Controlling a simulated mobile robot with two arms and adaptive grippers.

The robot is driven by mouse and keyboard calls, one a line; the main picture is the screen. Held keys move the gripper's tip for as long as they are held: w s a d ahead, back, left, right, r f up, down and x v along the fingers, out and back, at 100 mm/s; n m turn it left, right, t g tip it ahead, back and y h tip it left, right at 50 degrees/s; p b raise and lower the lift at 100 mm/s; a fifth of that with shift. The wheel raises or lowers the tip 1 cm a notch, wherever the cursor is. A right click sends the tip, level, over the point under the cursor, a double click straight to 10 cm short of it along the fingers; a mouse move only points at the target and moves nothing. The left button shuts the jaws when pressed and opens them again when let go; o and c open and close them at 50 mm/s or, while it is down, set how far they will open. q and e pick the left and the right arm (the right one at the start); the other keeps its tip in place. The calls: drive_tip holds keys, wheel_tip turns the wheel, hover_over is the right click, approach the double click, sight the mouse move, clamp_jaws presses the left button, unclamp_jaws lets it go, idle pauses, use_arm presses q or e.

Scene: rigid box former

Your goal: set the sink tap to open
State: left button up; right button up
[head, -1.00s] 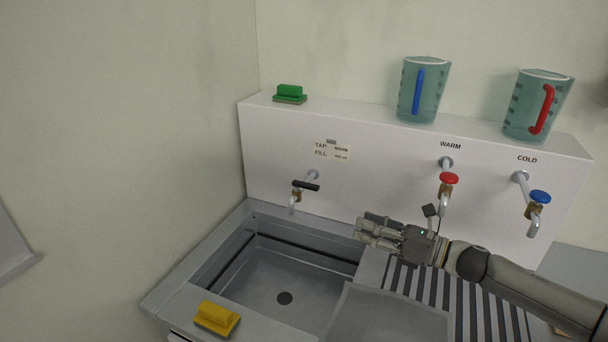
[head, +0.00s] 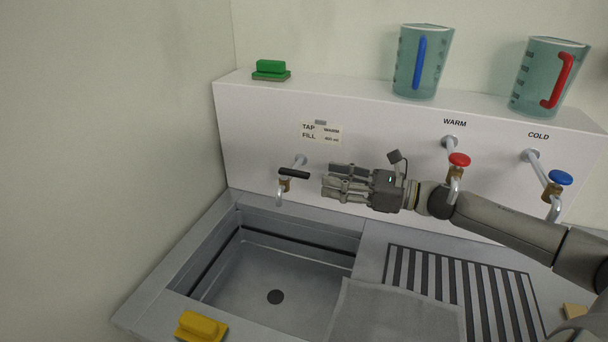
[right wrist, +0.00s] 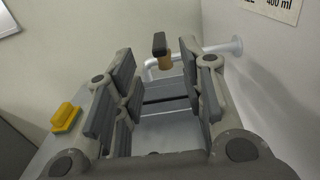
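The sink tap (head: 284,186) sticks out of the white panel above the left end of the sink. It has a black lever handle (head: 294,174) on a brass body and a bent grey spout. My right gripper (head: 326,188) is just right of the tap, fingers pointing left at it, apart from it. In the right wrist view the fingers (right wrist: 158,88) are spread with nothing between them, and the black handle (right wrist: 159,44) shows beyond the gap between the fingertips. The spout is partly hidden there. My left gripper is not in view.
The grey sink basin (head: 215,262) lies below, with a yellow sponge (head: 202,326) on its front rim. The warm tap (head: 458,162) and cold tap (head: 558,180) are on the right. Two jugs (head: 408,85) (head: 528,100) and a green sponge (head: 271,70) stand on the ledge.

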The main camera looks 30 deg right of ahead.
sight(304, 173)
drive_tip(key=shift+p+x, duration=1.25)
drive_tip(key=shift+x, duration=2.5)
clamp_jaws()
